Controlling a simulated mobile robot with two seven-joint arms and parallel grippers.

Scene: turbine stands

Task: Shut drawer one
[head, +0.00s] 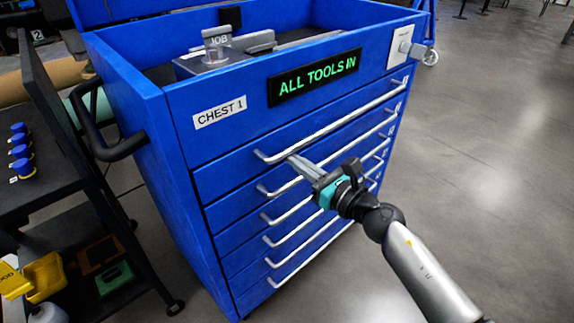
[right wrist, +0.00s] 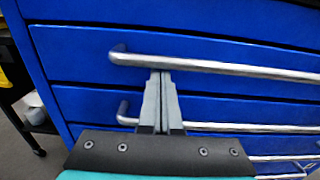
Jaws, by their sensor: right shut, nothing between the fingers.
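The blue tool chest (head: 228,88) carries a label reading CHEST 1 and a stack of drawers with silver bar handles. The top drawer (head: 228,161) looks about flush with the fronts below it, with no open gap showing. Its handle (head: 330,122) also shows in the right wrist view (right wrist: 230,68). My right gripper (head: 291,159) is shut and empty. Its fingertips (right wrist: 160,74) are at the top handle, near its left end; I cannot tell whether they touch. My left gripper is not in view.
A lit sign (head: 315,77) on the chest reads ALL TOOLS IN. Metal items lie in the chest's open top. The floor at the right is clear.

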